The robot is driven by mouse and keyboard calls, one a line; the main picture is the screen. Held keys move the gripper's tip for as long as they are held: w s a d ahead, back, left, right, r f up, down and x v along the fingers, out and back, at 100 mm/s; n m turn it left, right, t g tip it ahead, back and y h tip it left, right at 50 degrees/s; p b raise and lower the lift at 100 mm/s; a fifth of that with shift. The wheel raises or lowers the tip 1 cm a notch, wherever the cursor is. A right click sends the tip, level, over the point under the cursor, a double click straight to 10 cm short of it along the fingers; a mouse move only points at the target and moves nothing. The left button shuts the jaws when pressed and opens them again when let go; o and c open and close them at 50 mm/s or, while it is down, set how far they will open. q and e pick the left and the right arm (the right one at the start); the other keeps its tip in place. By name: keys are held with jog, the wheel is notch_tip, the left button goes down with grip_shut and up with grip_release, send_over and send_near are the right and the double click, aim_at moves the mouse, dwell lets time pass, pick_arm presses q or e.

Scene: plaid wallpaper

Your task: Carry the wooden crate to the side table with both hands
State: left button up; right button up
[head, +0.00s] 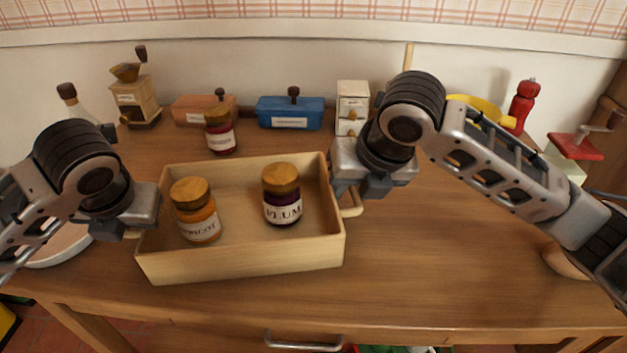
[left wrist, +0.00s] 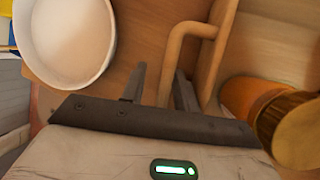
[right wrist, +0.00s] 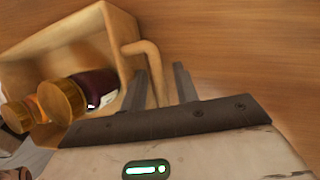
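The wooden crate (head: 245,262) sits on the wooden table with an apricot jar (head: 197,222) and a plum jar (head: 283,207) standing in it. My right gripper (right wrist: 162,80) is at the crate's right handle (head: 351,205). Its fingers are apart, with the handle (right wrist: 146,50) seemingly between them. My left gripper (left wrist: 160,80) is at the crate's left end. Its fingers are apart too, with the left handle (left wrist: 176,45) seemingly between them. In the head view the left handle is mostly hidden by my gripper. The side table is not identifiable.
A white bowl (left wrist: 65,40) is left of the crate. Table space on the right (head: 440,255) is clear.

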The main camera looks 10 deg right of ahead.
pick_arm(q)
jog(key=shift+d+r, duration=0.1)
jog(key=shift+d, duration=0.05)
pick_arm(e)
jog(key=shift+a+r, duration=0.15)
jog(key=shift+r, duration=0.05)
